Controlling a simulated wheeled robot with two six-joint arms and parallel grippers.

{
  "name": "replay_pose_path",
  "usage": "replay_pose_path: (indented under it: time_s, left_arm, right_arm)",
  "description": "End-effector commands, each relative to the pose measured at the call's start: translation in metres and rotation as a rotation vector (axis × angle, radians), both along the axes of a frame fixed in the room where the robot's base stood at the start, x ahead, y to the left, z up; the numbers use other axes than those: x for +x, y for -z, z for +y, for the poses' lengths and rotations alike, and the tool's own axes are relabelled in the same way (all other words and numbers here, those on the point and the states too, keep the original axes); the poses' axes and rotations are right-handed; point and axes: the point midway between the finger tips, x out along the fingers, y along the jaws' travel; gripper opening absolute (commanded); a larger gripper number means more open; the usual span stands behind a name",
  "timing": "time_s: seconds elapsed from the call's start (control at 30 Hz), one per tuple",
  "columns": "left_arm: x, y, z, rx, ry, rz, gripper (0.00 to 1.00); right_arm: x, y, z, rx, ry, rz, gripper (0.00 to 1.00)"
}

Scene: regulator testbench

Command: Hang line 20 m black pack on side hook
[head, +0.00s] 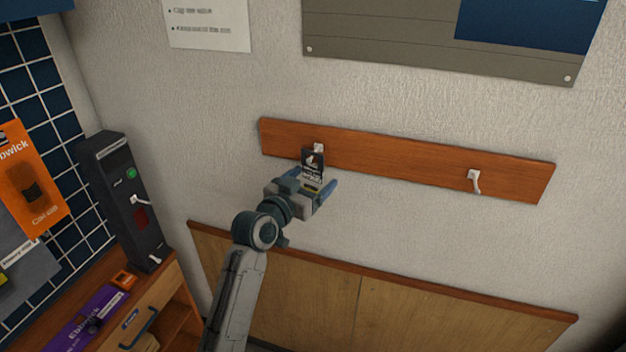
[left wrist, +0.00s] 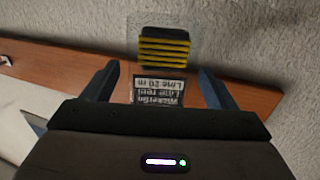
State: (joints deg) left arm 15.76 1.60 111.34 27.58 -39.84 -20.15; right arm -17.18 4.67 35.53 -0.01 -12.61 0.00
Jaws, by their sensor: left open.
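The line 20 m black pack (head: 312,160) is upright at the left hook (head: 318,147) on the wooden wall board. Its top overlaps the hook, and whether the hook passes through it is hard to tell. In the left wrist view the pack (left wrist: 163,50) shows black and yellow line in a clear cover, above an upside-down label reading "Line 20 m". My left gripper (head: 311,186) is open, just below and in front of the pack, with its fingers apart on either side of the pack's lower part. My right gripper is not in view.
A second white hook (head: 474,180) on the board (head: 400,163) is empty. A dark device (head: 125,200) stands at the left, near an orange pack (head: 30,185) on blue tiles and a purple pack (head: 88,318). Wood panelling (head: 400,310) lines the wall below.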

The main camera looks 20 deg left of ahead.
Motion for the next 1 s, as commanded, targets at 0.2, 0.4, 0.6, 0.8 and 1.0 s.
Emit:
replay_pose_path:
  time_s: [0.2,0.4,0.6,0.8,1.0]
  left_arm:
    - [-0.04,0.004,0.012,0.003,-0.001,-0.003,0.8]
    - [-0.075,0.003,0.023,0.004,0.0,-0.002,0.8]
    - [-0.092,0.001,0.028,0.001,0.0,-0.001,0.8]
    - [-0.089,0.015,0.031,-0.003,-0.01,0.025,0.8]
    - [-0.061,0.12,0.052,-0.008,-0.082,0.195,0.8]
  right_arm:
    - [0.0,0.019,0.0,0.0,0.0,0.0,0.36]
    - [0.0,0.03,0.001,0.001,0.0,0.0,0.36]
    - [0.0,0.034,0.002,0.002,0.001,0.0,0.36]
    - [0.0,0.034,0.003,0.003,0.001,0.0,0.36]
    - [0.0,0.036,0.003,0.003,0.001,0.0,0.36]
